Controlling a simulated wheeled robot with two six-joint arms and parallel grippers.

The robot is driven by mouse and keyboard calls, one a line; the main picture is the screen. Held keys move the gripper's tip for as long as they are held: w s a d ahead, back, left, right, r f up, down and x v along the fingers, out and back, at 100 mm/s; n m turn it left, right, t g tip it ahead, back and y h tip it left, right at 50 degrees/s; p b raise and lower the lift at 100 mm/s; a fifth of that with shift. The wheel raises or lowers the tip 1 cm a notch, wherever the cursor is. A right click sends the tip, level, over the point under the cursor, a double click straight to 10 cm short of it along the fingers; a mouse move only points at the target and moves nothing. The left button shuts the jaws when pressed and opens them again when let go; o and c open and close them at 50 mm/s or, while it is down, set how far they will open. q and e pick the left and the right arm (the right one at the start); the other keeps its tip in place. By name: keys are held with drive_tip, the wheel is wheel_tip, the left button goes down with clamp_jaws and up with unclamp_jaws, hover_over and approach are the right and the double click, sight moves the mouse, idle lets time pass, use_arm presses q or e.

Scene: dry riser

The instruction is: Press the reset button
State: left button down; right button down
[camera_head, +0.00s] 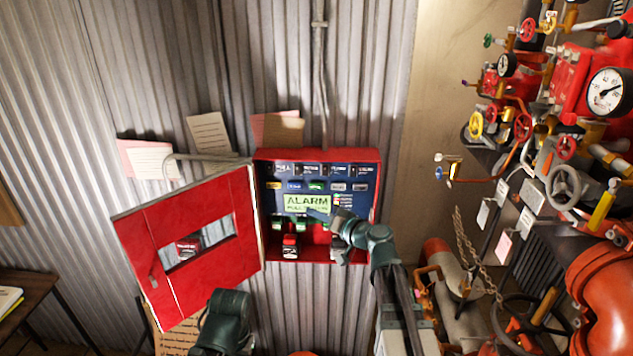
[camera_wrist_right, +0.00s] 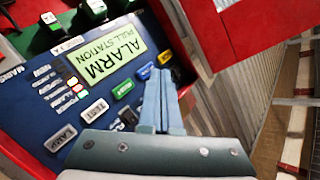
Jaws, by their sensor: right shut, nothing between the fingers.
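The red alarm panel (camera_head: 378,200) is open on the corrugated wall, with a dark blue face. Its row of small buttons includes a green one (camera_head: 316,185), also in the right wrist view (camera_wrist_right: 123,88); its label is too blurred to read surely, so I cannot confirm it as reset. Beside it are a blue button (camera_wrist_right: 145,71) and a white TEST button (camera_wrist_right: 96,110). My right gripper (camera_head: 318,214) is shut and empty in front of the panel, overlapping the ALARM display's lower right. In the right wrist view its fingertips (camera_wrist_right: 158,75) appear near the blue and yellow buttons. Contact cannot be told.
The panel's red door (camera_head: 190,215) hangs open to the left. The green ALARM display (camera_head: 305,201) sits below the buttons. Red valves and gauges (camera_head: 606,92) crowd the right side.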

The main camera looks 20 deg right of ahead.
drive_tip(key=shift+w+d+r, duration=0.15)
drive_tip(key=shift+d+r, duration=0.15)
drive_tip(key=shift+d, duration=0.15)
drive_tip(key=shift+w, duration=0.1)
approach(312, 187)
drive_tip(key=shift+s+a+x, duration=0.1)
drive_tip(key=shift+a+x, duration=0.05)
drive_tip(key=shift+x, duration=0.7)
drive_tip(key=shift+s+a+x, duration=0.1)
drive_tip(key=shift+a+x, duration=0.1)
drive_tip(key=shift+x, duration=0.65)
drive_tip(key=shift+s+a+x, duration=0.1)
drive_tip(key=shift+a+x, duration=0.05)
drive_tip(key=shift+x, duration=0.75)
drive_tip(key=shift+w+f, duration=0.1)
drive_tip(key=shift+w, duration=0.05)
drive_tip(key=shift+w+d, duration=0.1)
drive_tip(key=shift+w, duration=0.15)
drive_tip(key=shift+w+d, duration=0.15)
drive_tip(key=shift+w, duration=0.35)
idle(0.7)
drive_tip(key=shift+s, duration=0.15)
drive_tip(key=shift+s+a, duration=0.3)
drive_tip(key=shift+s, duration=0.45)
